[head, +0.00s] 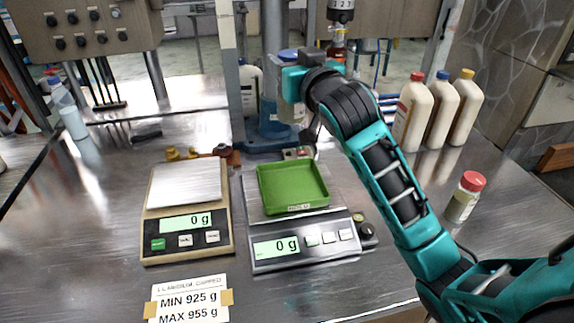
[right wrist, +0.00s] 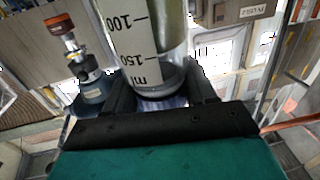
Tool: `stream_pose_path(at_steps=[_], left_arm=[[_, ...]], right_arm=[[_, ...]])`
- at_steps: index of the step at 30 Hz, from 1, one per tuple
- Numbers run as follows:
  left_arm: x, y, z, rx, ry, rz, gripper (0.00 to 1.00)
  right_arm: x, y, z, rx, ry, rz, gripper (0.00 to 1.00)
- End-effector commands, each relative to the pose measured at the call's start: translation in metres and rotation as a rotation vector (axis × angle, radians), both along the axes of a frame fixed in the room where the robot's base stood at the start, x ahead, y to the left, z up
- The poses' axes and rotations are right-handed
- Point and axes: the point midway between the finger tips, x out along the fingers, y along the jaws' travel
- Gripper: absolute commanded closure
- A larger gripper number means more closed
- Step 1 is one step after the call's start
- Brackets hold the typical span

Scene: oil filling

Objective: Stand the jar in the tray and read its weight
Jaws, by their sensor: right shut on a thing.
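The jar (head: 291,108) has a blue cap and is held upright in my right gripper (head: 292,84), above and behind the tray. In the right wrist view the jar (right wrist: 150,50) is see-through, with a white "ml" scale, between the two dark fingers of my right gripper (right wrist: 160,95). The green tray (head: 323,190) is empty and sits on the right-hand scale (head: 262,264), whose display reads 0 g. My left gripper is out of view.
A second scale (head: 150,225) on the left also reads 0 g, with a bare plate. A label (head: 188,300) in front says MIN 925 g, MAX 955 g. Several capped white bottles (head: 440,108) stand at the back right. A small red-capped jar (head: 462,200) stands at right.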

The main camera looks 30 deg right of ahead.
Motion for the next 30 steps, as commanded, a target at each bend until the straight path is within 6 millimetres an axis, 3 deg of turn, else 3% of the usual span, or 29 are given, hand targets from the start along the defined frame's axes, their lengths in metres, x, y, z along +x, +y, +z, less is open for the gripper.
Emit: stream_pose_path(at_steps=[3,12,30], left_arm=[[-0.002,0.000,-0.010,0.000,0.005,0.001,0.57],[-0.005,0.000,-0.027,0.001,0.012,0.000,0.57],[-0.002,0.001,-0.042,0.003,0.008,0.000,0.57]], right_arm=[[0.000,0.000,-0.037,0.001,0.010,0.000,1.00],[-0.001,0.000,-0.115,0.001,0.006,0.000,1.00],[-0.001,0.001,-0.186,0.001,0.001,0.001,1.00]])
